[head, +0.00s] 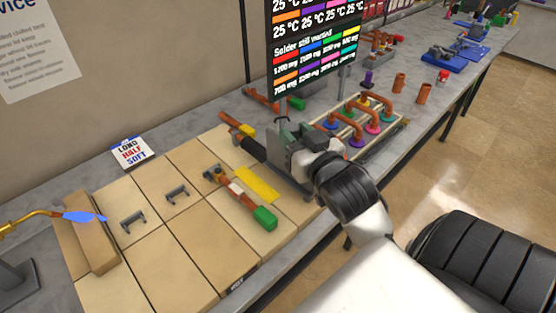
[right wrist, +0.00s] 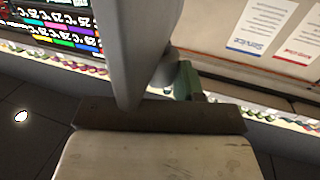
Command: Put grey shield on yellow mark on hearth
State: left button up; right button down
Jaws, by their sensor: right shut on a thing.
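The hearth (head: 175,255) is a bed of pale tan bricks in the head view. The yellow mark (head: 257,184) is a bare flat strip on its right part. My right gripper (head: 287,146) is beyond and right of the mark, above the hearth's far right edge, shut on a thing. A greenish piece (right wrist: 186,82) also shows past a grey finger in the right wrist view. My left gripper is not in view.
A copper pipe with a green end (head: 265,217) lies beside the mark. Small grey brackets (head: 177,193) stand on the hearth. A torch with a blue flame (head: 85,216) is at left. A pipe rack (head: 385,142) stands right of the gripper.

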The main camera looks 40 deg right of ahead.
jog(key=shift+w+f, duration=0.1)
jog(key=shift+w, duration=0.25)
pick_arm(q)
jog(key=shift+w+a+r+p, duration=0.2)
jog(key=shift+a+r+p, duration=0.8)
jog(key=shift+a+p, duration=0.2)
pick_arm(e)
jog(key=w+a+f, duration=0.2)
jog(key=w+f, duration=0.8)
jog(key=w, duration=0.1)
jog(key=shift+a+f, duration=0.15)
jog(key=shift+f, duration=0.1)
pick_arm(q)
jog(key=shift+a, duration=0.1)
pick_arm(e)
jog(key=c, duration=1.2)
grip_release()
jog(key=shift+f, duration=0.2)
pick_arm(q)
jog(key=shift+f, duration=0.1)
pick_arm(e)
jog(key=o, duration=0.4)
